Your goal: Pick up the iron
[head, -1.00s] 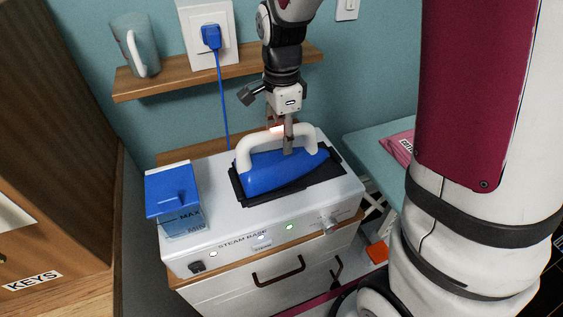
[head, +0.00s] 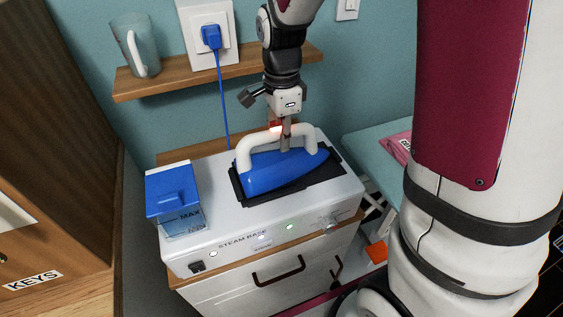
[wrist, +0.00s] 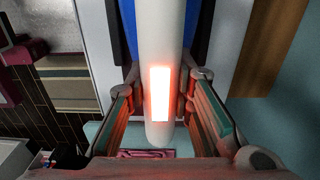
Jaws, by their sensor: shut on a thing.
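The iron (head: 265,177) has a blue body and a white arched handle, and it sits on the black pad (head: 325,170) on top of the white steam base (head: 210,245). My gripper (head: 285,138) reaches down from above and is shut on the iron's handle. In the wrist view, the white handle (wrist: 160,45) runs between the two fingers of my gripper (wrist: 162,110), with a red-white glow on it. The blue body shows on both sides of the handle there. In the head view, the far finger is partly hidden by the handle.
A water tank with a blue lid (head: 172,188) stands at the base's left end. A shelf (head: 200,74) with a glass mug (head: 136,45) is behind, and a blue cord (head: 223,100) hangs from the wall socket. A wooden cabinet (head: 50,150) stands at left.

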